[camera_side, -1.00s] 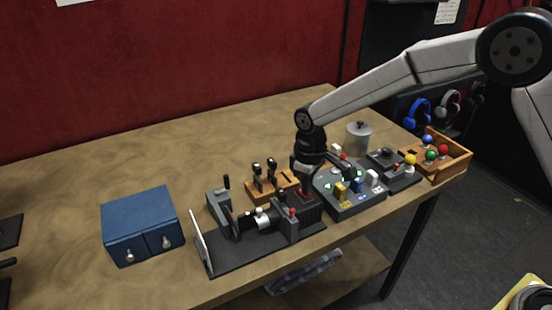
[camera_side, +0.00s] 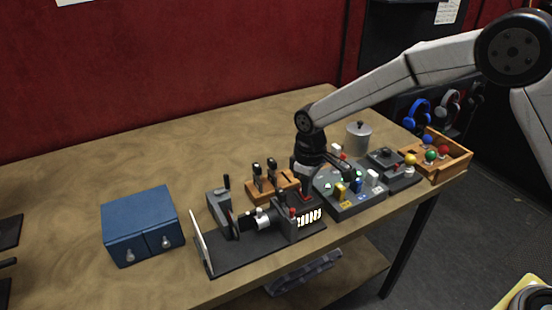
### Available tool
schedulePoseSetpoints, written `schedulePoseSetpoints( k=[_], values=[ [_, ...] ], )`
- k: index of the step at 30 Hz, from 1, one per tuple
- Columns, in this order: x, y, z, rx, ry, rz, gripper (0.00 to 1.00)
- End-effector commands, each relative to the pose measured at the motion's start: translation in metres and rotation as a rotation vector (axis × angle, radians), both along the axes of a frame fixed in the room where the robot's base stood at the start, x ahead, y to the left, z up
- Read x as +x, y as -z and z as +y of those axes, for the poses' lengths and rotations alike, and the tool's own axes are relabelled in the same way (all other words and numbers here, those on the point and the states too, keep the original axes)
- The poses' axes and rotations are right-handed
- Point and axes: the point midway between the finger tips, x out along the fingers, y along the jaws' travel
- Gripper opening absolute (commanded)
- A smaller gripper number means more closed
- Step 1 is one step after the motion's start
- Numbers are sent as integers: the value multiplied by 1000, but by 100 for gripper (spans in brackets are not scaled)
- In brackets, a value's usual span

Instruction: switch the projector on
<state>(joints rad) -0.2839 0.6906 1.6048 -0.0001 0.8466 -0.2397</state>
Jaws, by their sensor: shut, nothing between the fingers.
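The projector (camera_side: 262,224) stands on a dark base plate (camera_side: 232,258) near the table's front edge. It has a pale screen at its left end, a reel with a crank, and a lamp housing at its right end. A red switch piece (camera_side: 305,198) shows on top of the housing. My gripper (camera_side: 306,189) is shut and empty, pointing down at this switch. Whether the fingertips touch it cannot be told.
A blue two-door cabinet (camera_side: 140,224) stands left. A wooden lever block (camera_side: 284,189) is behind the projector. To the right are a button panel (camera_side: 352,207), a joystick box (camera_side: 405,181), a wooden tray with coloured balls (camera_side: 457,165) and a grey pot (camera_side: 358,137).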

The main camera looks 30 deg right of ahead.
Motion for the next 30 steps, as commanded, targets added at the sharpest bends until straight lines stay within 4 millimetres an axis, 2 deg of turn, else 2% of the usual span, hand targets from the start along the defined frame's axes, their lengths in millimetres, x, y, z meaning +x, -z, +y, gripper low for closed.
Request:
schedulePoseSetpoints(
  k=[30],
  values=[
    [0,-58,0,0,0,-2,0]
  ],
)
